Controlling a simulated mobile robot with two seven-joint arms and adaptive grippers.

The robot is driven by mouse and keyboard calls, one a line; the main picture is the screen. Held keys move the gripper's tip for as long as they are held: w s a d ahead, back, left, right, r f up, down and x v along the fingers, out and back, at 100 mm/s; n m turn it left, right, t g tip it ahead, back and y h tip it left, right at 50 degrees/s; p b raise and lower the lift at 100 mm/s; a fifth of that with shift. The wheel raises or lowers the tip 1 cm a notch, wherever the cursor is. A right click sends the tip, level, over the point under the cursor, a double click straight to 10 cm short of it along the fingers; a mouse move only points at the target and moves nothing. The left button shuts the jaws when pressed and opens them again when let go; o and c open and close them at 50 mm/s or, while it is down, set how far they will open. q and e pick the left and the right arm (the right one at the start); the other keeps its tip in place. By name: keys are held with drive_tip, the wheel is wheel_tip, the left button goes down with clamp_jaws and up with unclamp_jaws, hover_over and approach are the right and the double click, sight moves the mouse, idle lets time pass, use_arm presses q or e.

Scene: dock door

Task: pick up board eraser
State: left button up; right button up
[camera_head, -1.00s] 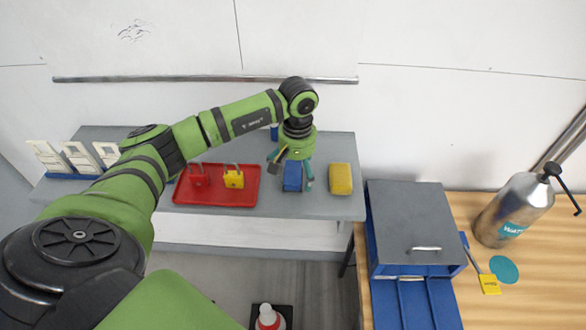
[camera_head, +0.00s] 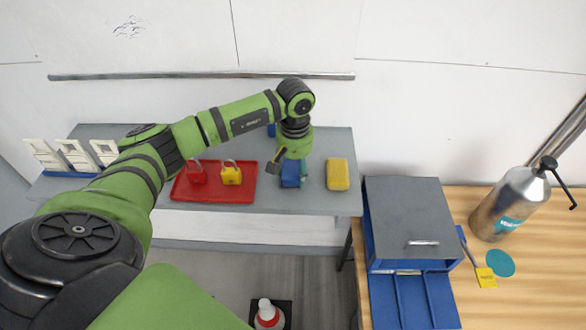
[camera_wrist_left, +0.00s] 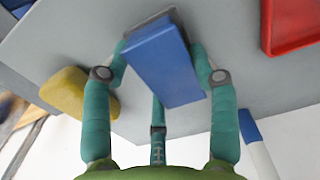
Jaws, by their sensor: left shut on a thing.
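The board eraser (camera_head: 290,176) is a blue block on the grey shelf, left of a yellow sponge. In the left wrist view the eraser (camera_wrist_left: 162,65) shows its blue face and a grey strip at its far end. My left gripper (camera_head: 291,181) points down over it and is shut on it. In the wrist view the teal fingers (camera_wrist_left: 165,68) sit on both sides of the block. I cannot tell whether it is clear of the shelf. My right gripper is not in view.
The yellow sponge (camera_head: 338,174) lies close on the right. A red tray (camera_head: 213,194) with a red padlock (camera_head: 196,174) and a yellow padlock (camera_head: 231,175) is on the left. A blue and white marker-like thing (camera_wrist_left: 252,135) shows in the wrist view. A grey-topped blue cabinet (camera_head: 404,215) stands right.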

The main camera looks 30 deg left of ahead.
sight(296, 167)
use_arm(q)
drive_tip(key=shift+r+b, duration=0.45)
wheel_tip(296, 167, up, 3)
drive_tip(key=shift+w+d+f+b, duration=0.1)
drive_tip(key=shift+b, duration=0.85)
drive_tip(key=d+r+b, duration=0.4)
drive_tip(key=d+r, duration=0.3)
drive_tip(key=d, duration=0.4)
drive_tip(key=shift+w+d, duration=0.2)
drive_tip(key=shift+w, duration=0.25)
